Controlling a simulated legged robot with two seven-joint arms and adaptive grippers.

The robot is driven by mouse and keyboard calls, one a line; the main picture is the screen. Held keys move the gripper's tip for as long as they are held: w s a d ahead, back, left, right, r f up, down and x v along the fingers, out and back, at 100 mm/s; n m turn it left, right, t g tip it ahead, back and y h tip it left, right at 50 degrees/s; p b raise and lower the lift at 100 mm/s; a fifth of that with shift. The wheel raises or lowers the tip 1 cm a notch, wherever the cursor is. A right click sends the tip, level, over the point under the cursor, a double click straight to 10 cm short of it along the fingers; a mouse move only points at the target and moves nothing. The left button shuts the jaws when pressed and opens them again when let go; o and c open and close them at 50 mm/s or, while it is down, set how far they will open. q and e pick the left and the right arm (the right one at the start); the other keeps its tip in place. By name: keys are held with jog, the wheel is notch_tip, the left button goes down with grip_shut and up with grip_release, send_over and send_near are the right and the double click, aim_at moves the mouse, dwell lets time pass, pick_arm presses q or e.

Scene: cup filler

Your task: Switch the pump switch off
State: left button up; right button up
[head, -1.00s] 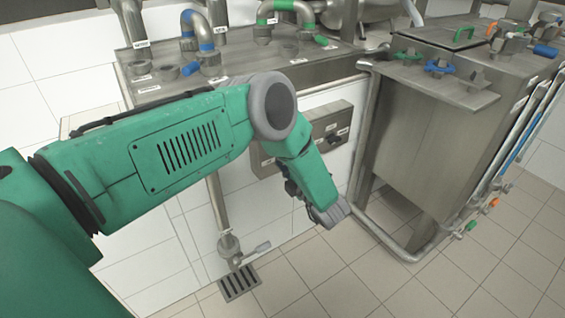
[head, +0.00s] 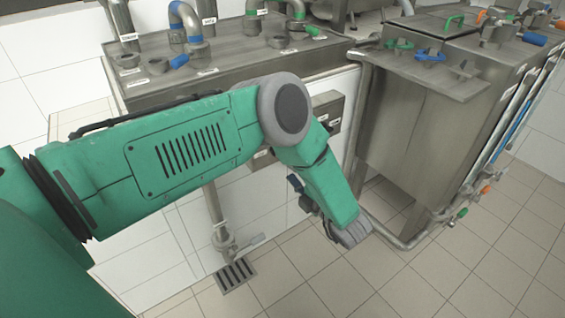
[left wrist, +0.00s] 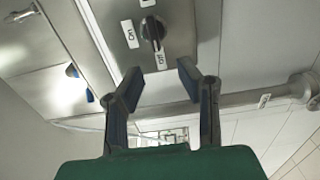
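In the left wrist view, a black rotary switch (left wrist: 152,32) sits on a grey metal panel (left wrist: 182,22). A white ON label (left wrist: 129,34) is left of it and a white OFF label (left wrist: 161,57) is below it. Its bar runs roughly top to bottom, slightly slanted; I cannot tell which end points. My left gripper (left wrist: 160,75) is open and empty, its fingertips apart, below the switch in that view and not visibly touching it. In the head view, the panel (head: 333,103) is partly hidden behind my left arm. My right gripper is not in view.
A steel tank (head: 410,120) with valves stands right of the panel. A steel counter (head: 150,93) with pipes is above and left. A vertical drain pipe (head: 214,205) ends over a floor grate (head: 235,275). The tiled floor in front is clear.

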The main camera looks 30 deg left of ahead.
pick_arm(q)
jog(key=shift+v, duration=1.6)
jog(key=s+d+f+m+t+h, duration=0.1)
jog(key=s+f+m+t+h, duration=0.15)
jog(key=f+m+h, duration=0.55)
jog(key=s+f+m+t+h, duration=0.15)
jog(key=s+m+h, duration=0.25)
jog(key=m, duration=0.8)
jog(key=s+f+m+g+h, duration=0.35)
jog(key=s+m+g, duration=0.2)
jog(key=s, duration=0.45)
jog(key=s+a+r+m+g+h, duration=0.1)
jog(key=s+m+g, duration=0.2)
jog(key=s, duration=0.6)
jog(key=s+a+r+m+g, duration=0.15)
jog(key=s+m, duration=0.25)
jog(key=s, duration=0.4)
notch_tip(320, 180, up, 12)
jog(key=p, duration=1.2)
jog(key=shift+p, duration=0.3)
